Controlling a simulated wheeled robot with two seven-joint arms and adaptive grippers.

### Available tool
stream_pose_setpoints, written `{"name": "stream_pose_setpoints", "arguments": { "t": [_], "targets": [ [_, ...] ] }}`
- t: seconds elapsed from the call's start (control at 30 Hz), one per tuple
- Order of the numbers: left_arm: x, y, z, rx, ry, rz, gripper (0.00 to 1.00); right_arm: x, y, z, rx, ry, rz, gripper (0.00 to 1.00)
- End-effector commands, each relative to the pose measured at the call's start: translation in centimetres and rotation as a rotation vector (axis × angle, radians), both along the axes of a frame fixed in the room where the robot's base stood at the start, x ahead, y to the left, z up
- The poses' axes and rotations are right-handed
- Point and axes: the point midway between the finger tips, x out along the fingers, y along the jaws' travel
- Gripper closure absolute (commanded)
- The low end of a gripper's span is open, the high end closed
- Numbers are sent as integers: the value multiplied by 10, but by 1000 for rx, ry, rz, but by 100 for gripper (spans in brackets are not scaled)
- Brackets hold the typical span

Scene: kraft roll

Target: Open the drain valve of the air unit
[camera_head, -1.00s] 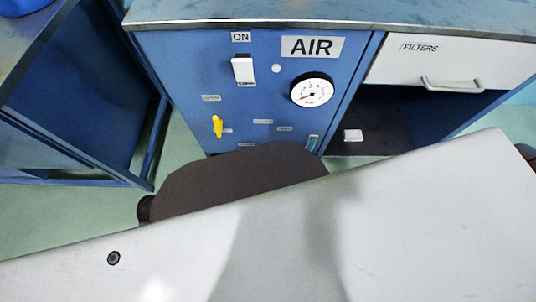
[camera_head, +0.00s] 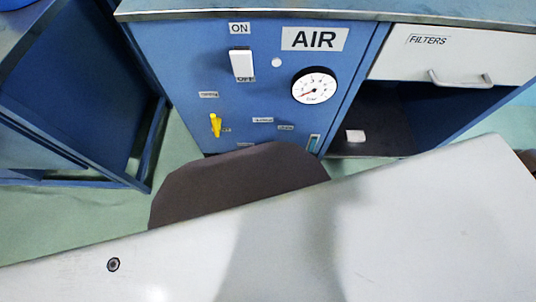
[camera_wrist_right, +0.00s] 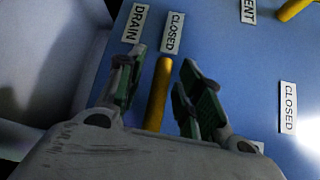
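In the right wrist view, the yellow drain lever (camera_wrist_right: 158,95) stands between the two fingers of my right gripper (camera_wrist_right: 162,63). The fingers are open, with a gap visible on each side of the lever. The DRAIN label (camera_wrist_right: 135,23) and a CLOSED label (camera_wrist_right: 173,32) lie just beyond the fingertips, with the lever's tip close to CLOSED. In the head view, the blue air unit (camera_head: 180,60) is at centre. My arm hides its lower part, including the right gripper and the drain lever. My left gripper is in neither view.
Another yellow lever (camera_head: 215,125) is on the unit's left side; a lever by a partly cut label also shows in the wrist view (camera_wrist_right: 295,8). A white switch (camera_head: 242,64), a gauge (camera_head: 314,86) and a FILTERS drawer (camera_head: 455,58) are nearby. A blue frame (camera_head: 70,90) stands left.

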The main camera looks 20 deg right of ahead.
Motion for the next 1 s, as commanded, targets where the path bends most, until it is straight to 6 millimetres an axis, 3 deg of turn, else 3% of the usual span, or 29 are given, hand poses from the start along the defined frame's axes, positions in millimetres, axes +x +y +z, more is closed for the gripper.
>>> {"name": "stream_pose_setpoints", "arguments": {
  "t": [0.2, 0.5, 1.0],
  "targets": [
    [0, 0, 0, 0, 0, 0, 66, 0, 0, 0, 0, 0, 0, 64],
    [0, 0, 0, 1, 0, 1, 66, 0, 0, 0, 0, 0, 0, 100],
    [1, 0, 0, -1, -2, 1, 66, 0, 0, 0, 13, -3, 0, 100]
  ]
}}
